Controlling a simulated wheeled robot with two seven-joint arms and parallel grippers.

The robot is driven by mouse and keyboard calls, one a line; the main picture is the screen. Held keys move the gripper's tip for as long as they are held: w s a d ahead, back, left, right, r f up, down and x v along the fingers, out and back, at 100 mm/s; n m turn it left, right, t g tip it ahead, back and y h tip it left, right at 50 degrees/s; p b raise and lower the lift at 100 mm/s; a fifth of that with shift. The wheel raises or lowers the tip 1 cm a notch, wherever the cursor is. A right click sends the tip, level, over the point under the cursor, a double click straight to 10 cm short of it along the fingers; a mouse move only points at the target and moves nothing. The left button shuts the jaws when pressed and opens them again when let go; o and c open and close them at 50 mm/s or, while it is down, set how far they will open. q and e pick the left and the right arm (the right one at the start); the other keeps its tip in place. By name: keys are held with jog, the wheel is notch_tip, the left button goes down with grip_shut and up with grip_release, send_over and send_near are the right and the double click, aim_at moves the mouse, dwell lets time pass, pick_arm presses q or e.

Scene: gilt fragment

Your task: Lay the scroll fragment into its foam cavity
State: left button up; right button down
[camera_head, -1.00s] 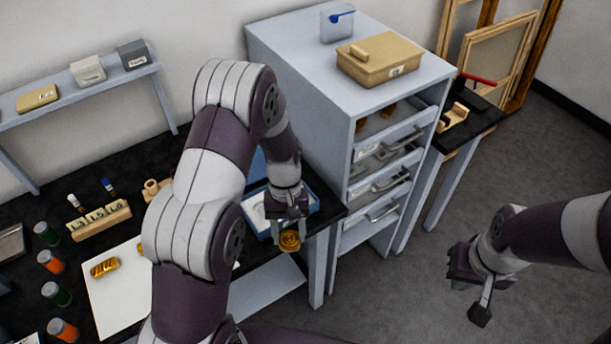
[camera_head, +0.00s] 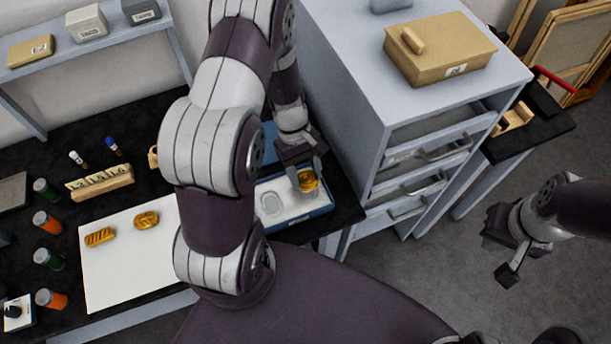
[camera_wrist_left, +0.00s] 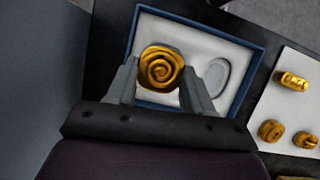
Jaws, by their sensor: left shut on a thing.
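My left gripper (camera_head: 304,172) is shut on a gilt scroll fragment (camera_head: 307,181), a round golden spiral. In the left wrist view the fragment (camera_wrist_left: 161,70) sits between the two fingers, over the left part of a blue tray (camera_wrist_left: 253,72) with a white foam insert (camera_wrist_left: 193,38). An oval cavity (camera_wrist_left: 217,76) shows empty to the right of the fingers. In the head view the blue tray (camera_head: 328,207) lies under the gripper at the table's right end, and the oval cavity (camera_head: 271,203) is left of the fragment. Whether the fragment touches the foam is unclear. My right gripper (camera_head: 507,258) hangs over the floor.
A white sheet (camera_head: 120,273) holds other gilt pieces (camera_head: 146,220); the wrist view shows several there (camera_wrist_left: 293,81). Jars (camera_head: 48,223) and a numbered wooden block (camera_head: 100,183) stand left. A grey drawer cabinet (camera_head: 350,95) rises close right of the tray.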

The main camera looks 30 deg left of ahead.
aim_at(301, 173)
pick_arm(q)
jog(key=f, duration=0.2)
jog(key=shift+s+f, duration=0.35)
jog(key=shift+f, duration=0.05)
jog(key=shift+a+f, duration=0.1)
jog(key=shift+f, duration=0.15)
pick_arm(e)
jog(key=shift+s+r, duration=0.4)
jog(key=shift+r, duration=0.05)
pick_arm(q)
jog(key=shift+f, duration=0.15)
pick_arm(e)
jog(key=shift+f, duration=0.1)
